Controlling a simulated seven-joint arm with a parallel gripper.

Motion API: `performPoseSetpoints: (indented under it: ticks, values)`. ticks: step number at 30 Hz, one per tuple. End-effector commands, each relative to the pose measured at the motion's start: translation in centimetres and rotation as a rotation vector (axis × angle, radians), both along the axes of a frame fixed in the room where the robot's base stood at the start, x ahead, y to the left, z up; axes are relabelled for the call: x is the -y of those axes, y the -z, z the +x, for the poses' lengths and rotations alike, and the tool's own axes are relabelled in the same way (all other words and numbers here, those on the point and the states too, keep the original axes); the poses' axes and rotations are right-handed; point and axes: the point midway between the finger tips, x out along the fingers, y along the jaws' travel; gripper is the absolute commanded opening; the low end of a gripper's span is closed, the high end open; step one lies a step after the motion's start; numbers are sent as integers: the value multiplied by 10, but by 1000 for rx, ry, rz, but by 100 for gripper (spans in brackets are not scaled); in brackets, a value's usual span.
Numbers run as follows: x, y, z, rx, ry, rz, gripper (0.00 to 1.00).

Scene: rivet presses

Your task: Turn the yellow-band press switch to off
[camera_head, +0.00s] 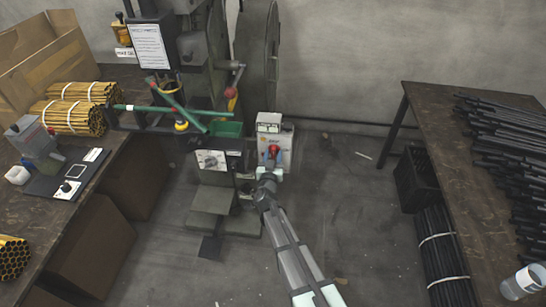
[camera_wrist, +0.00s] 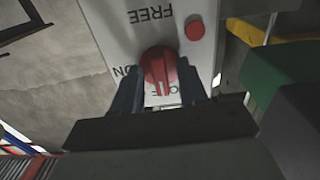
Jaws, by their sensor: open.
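The press switch is a red rotary knob (camera_wrist: 158,68) on a light grey switch box (camera_wrist: 120,15). In the wrist view its plate reads upside down, with "FREE" above the knob, "ON" at its left and a partly hidden label, seemingly "OFF", below it. A pale line on the knob points toward the bottom of the picture. My gripper (camera_wrist: 160,76) has its two fingers apart, one on each side of the knob; I cannot tell whether they touch it. In the head view my gripper (camera_head: 269,174) is at the front of the box (camera_head: 282,134), beside the green press (camera_head: 213,65).
A small red button (camera_wrist: 195,30) sits beside the "FREE" label. The left bench (camera_head: 100,165) holds yellow tube bundles (camera_head: 72,117) and a grey device (camera_head: 34,140). The right bench (camera_head: 425,110) holds dark rods (camera_head: 500,125). Floor between the benches is mostly clear.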

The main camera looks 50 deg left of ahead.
Motion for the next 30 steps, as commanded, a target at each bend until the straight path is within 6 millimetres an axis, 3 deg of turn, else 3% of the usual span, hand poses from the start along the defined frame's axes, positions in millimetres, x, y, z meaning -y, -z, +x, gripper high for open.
performPoseSetpoints:
  ticks: [5,19,30]
  values:
    - [16,-1,-14,-1,0,-1,43]
    - [78,-1,-76,0,-1,-1,43]
    - [96,0,-96,0,0,0,43]
